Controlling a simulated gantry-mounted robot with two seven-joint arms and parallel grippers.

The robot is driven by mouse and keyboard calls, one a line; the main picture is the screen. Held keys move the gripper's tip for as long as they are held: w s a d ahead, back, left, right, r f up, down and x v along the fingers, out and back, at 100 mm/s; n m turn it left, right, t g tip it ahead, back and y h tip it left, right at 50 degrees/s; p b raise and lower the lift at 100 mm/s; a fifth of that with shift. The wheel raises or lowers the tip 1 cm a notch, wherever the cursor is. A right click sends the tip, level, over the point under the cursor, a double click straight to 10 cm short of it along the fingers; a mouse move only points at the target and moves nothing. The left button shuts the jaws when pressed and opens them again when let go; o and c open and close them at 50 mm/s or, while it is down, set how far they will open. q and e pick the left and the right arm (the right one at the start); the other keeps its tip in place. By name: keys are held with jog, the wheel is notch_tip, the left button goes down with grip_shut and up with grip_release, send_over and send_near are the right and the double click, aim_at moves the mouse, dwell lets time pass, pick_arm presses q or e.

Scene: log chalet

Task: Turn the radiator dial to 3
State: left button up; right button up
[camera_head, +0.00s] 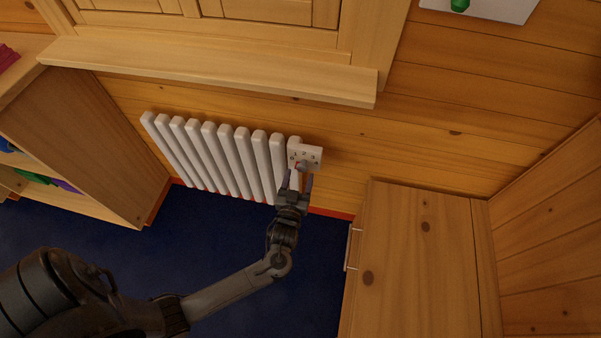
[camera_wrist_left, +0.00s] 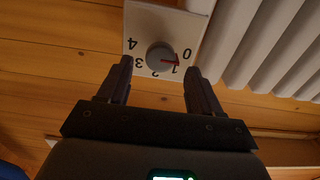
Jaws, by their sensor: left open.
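The radiator dial is a round grey knob (camera_wrist_left: 160,57) with a red pointer on a white plate (camera_wrist_left: 138,22) marked 0 to 4. In the left wrist view the pointer lies between 0 and 1. In the head view the plate (camera_head: 313,153) sits at the radiator's upper right end, and the knob (camera_head: 302,165) shows small. My left gripper (camera_head: 295,181) is open just in front of the plate. In the left wrist view its fingers (camera_wrist_left: 159,70) stand either side below the knob, apart from it, with nothing between them. My right gripper is not in view.
The white radiator (camera_head: 220,155) is fixed to the log wall under a wooden sill (camera_head: 200,70). A wooden cabinet (camera_head: 415,250) stands to the right of my arm, and shelving (camera_head: 90,140) stands at left. The blue floor (camera_head: 140,250) is clear.

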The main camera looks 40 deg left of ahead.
aim_at(303, 165)
pick_arm(q)
jog(key=shift+x, duration=1.2)
jog(key=c, duration=1)
jog(key=shift+c, duration=0.2)
jog(key=shift+m, duration=0.3)
